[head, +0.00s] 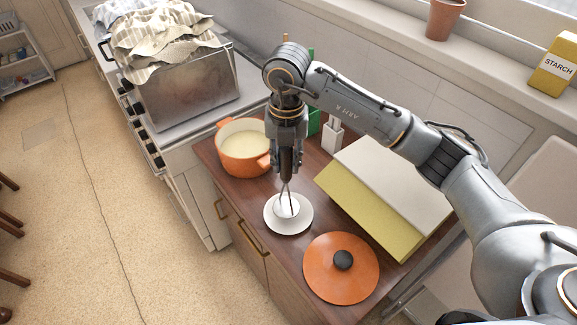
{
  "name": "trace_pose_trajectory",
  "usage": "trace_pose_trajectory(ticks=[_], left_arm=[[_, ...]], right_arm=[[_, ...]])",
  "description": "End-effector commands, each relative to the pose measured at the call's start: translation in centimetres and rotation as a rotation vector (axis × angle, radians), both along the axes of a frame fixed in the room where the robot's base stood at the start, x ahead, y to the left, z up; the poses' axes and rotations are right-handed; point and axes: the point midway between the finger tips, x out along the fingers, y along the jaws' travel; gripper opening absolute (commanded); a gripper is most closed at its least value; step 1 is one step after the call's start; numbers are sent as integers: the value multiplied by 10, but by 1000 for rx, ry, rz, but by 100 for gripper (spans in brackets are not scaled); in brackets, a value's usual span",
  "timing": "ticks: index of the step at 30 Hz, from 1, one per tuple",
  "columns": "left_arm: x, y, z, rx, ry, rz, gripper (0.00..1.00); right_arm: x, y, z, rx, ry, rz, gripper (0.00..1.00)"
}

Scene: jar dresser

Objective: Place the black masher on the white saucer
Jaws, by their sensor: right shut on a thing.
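The black masher (286,164) hangs upright with its dark handle in my right gripper (287,155). My right gripper points down and is shut on the handle. The masher's thin prongs reach down over the middle of the white saucer (270,222). I cannot tell whether their lower end touches the saucer. The saucer lies on the brown dresser top. My left gripper is not in view.
An orange pot (244,162) with pale contents stands behind and left of the saucer. An orange lid (322,277) with a black knob lies in front. A yellow-and-white box-like thing (368,205) takes up the right. The dresser top (262,243) has little free room.

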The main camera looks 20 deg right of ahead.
Motion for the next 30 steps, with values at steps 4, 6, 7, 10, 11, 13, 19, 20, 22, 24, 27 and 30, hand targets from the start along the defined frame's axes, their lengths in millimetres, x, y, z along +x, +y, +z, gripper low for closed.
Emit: trace_pose_trajectory(ticks=[4, 6, 7, 10, 11, 13, 19, 20, 22, 24, 27, 30], left_arm=[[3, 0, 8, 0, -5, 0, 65], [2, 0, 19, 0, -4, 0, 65], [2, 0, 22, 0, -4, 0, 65], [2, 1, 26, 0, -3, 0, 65], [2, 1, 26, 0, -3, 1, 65], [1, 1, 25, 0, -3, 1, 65], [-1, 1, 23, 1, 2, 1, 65], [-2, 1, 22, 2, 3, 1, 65], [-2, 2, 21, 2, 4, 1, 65], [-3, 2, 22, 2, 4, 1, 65], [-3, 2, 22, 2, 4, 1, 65], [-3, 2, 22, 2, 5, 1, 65]], right_arm=[[6, -10, -11, -2, 3, -4, 0], [4, -8, -20, -2, 6, 0, 0], [4, -8, -25, -3, 6, 0, 0], [5, -8, -37, -2, 4, 0, 0], [5, -8, -39, -1, 3, 0, 0], [5, -7, -41, 0, 0, 1, 0], [5, -7, -42, -1, -1, 1, 0], [5, -7, -43, -1, -1, 1, 0], [5, -7, -44, -1, 0, 1, 30], [5, -7, -44, -1, 0, 1, 45], [5, -7, -44, -1, 0, 0, 49], [5, -7, -43, -1, 0, 0, 49]])
